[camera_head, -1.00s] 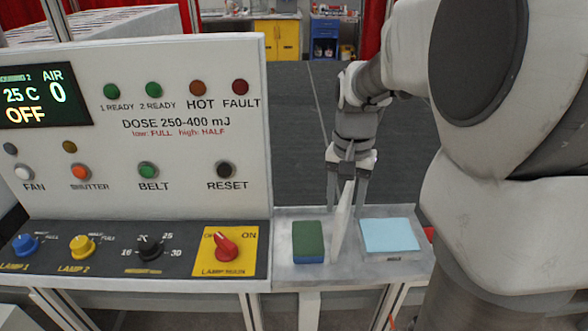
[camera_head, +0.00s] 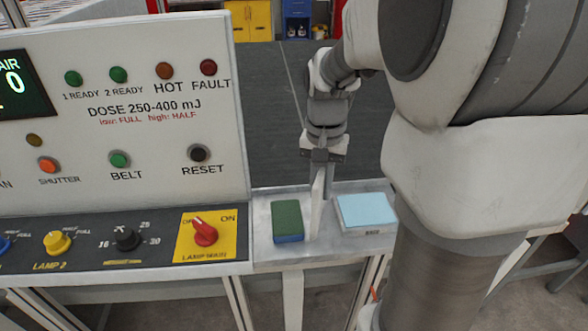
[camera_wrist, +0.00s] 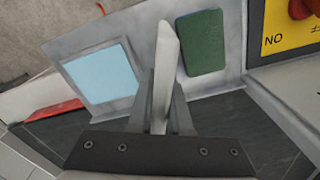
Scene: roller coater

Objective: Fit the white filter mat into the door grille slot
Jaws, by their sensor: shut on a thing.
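The white filter mat (camera_head: 317,203) is a thin white slab seen nearly edge-on, upright over the metal side shelf. It also shows in the wrist view (camera_wrist: 166,62). My gripper (camera_head: 320,160) is shut on the mat's upper part, and in the wrist view its fingers (camera_wrist: 161,100) stand on both sides of it. The mat is between the green-and-blue pad and the light blue pad. I cannot tell whether its lower edge touches the shelf. No door grille slot can be made out in these views.
A green-topped sponge pad (camera_head: 287,220) lies left of the mat and a light blue pad (camera_head: 366,210) in a shallow tray lies right. The metal shelf (camera_head: 262,239) joins the control panel (camera_head: 140,110), whose lamp main knob (camera_head: 205,233) is close by.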

